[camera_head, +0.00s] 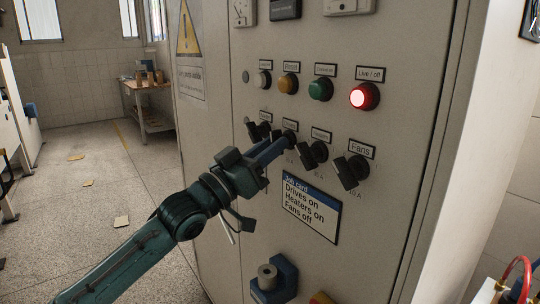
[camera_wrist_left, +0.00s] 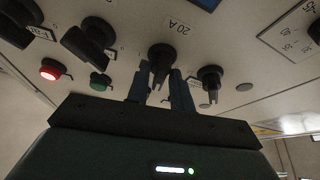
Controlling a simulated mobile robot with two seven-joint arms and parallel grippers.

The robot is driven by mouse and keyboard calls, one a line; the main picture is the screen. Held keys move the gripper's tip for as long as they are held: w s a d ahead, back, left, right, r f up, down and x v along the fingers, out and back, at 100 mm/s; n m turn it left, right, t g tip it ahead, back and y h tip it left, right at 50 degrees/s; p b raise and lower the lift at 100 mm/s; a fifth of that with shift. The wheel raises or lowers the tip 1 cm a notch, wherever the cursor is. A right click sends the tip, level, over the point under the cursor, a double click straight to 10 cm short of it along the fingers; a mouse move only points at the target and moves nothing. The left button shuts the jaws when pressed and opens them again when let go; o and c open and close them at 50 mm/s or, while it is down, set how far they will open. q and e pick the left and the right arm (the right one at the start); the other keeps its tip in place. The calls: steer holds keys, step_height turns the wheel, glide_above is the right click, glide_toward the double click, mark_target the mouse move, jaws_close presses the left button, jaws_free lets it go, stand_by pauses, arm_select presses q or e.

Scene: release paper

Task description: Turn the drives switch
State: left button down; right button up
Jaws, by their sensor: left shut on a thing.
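The drives switch (camera_head: 291,136) is a black rotary knob, second from the left in a row on the grey cabinet front. My left gripper (camera_head: 277,149) reaches it from the lower left and partly hides it. In the left wrist view, the drives switch (camera_wrist_left: 161,54) sits between the two fingers of the left gripper (camera_wrist_left: 160,82), which are shut on its handle. A "20 A" mark shows beside it there. Its exact setting is hard to tell. My right gripper is in neither view.
The heaters switch (camera_head: 312,154) and fans switch (camera_head: 350,171) are close on the right; another knob (camera_head: 257,130) is close on the left. Lamps sit above, with the red one (camera_head: 364,96) lit. A job card (camera_head: 310,208) reads drives on, heaters on, fans off.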

arm_select(q)
steer(key=shift+w+a+r+m+g+h+p, duration=0.1)
steer(key=shift+m+g+h+p, duration=0.65)
steer(key=shift+m, duration=1.85)
steer(key=shift+w+r+m+g+h+p, duration=0.1)
steer(key=shift+m+g+h+p, duration=0.1)
steer(key=shift+m+g+p, duration=1.8)
steer(key=shift+w+a+m+g+h, duration=0.1)
steer(key=shift+m+g+h, duration=0.55)
steer(key=shift+m, duration=2.55)
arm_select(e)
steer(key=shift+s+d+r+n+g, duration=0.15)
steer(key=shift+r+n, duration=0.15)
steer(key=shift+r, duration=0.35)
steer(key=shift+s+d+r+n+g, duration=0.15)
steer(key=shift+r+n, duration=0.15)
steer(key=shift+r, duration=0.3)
arm_select(q)
steer(key=shift+s+g, duration=0.1)
steer(key=shift+g, duration=0.2)
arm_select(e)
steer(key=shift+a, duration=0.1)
arm_select(q)
steer(key=c, duration=1.5)
jaws_free()
steer(key=shift+d+y, duration=0.1)
steer(key=shift+y, duration=0.2)
steer(key=shift+f, duration=0.1)
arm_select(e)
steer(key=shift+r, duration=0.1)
